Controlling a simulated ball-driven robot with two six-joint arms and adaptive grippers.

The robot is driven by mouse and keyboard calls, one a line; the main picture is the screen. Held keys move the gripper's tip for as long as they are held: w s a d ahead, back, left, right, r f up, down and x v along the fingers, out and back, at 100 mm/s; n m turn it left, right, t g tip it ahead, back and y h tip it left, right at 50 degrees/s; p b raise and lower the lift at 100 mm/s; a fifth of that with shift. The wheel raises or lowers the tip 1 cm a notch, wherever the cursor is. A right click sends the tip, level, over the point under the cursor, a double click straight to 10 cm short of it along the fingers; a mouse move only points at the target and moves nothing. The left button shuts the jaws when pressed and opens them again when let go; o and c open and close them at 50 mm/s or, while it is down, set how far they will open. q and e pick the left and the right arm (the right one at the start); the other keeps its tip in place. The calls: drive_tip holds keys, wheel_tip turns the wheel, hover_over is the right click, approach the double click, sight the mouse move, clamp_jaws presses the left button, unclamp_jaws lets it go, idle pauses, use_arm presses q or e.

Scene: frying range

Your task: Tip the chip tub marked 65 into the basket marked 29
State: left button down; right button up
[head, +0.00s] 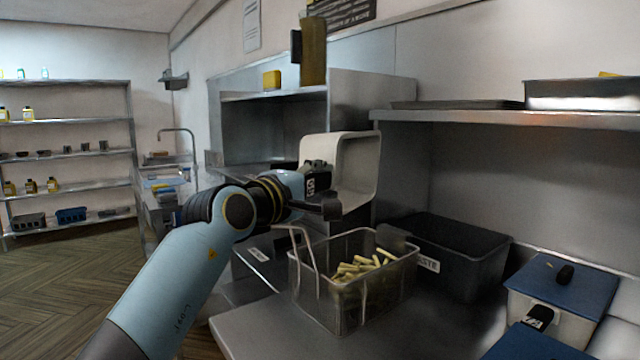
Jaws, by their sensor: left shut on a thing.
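The pale chip tub (368,160) is held on its side above the basket, its open mouth facing right and toward me. The part of its inside that shows looks empty. A dark tag on its near side carries a rotated number that I cannot read surely. My left gripper (325,200) is shut on the tub. The wire basket (335,305) stands on the steel counter below, with a pile of chips (362,268) in it. I see no readable number on the basket. My right gripper is not in view.
A black waste bin (455,255) stands right behind the basket. Blue-lidded containers (560,275) stand at the right. A steel shelf (500,118) with trays runs above. The counter (265,335) is bare in front of the basket.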

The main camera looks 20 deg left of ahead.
use_arm(q)
drive_tip(key=a+r+n+p, duration=0.1)
drive_tip(key=a+n+p, duration=0.1)
drive_tip(key=n+p, duration=0.1)
drive_tip(key=w+a+r+n+p, duration=0.1)
drive_tip(key=a+n+p, duration=0.1)
drive_tip(key=n+p, duration=0.2)
drive_tip(key=a+r+n+p, duration=0.1)
drive_tip(key=a+n+p, duration=0.1)
drive_tip(key=n, duration=0.3)
drive_tip(key=shift+w+r+p, duration=0.15)
drive_tip(key=shift+r+p, duration=0.25)
drive_tip(key=shift+p, duration=0.25)
drive_tip(key=shift+a+f+n, duration=0.2)
drive_tip(key=shift+n, duration=1)
drive_tip(key=shift+w+r+n+p, duration=0.1)
drive_tip(key=shift+r+n+p, duration=0.1)
drive_tip(key=shift+n+p, duration=0.95)
drive_tip(key=shift+r+n+p, duration=0.15)
drive_tip(key=shift+n+p, duration=0.9)
drive_tip(key=shift+p, duration=0.15)
drive_tip(key=shift+f, duration=0.1)
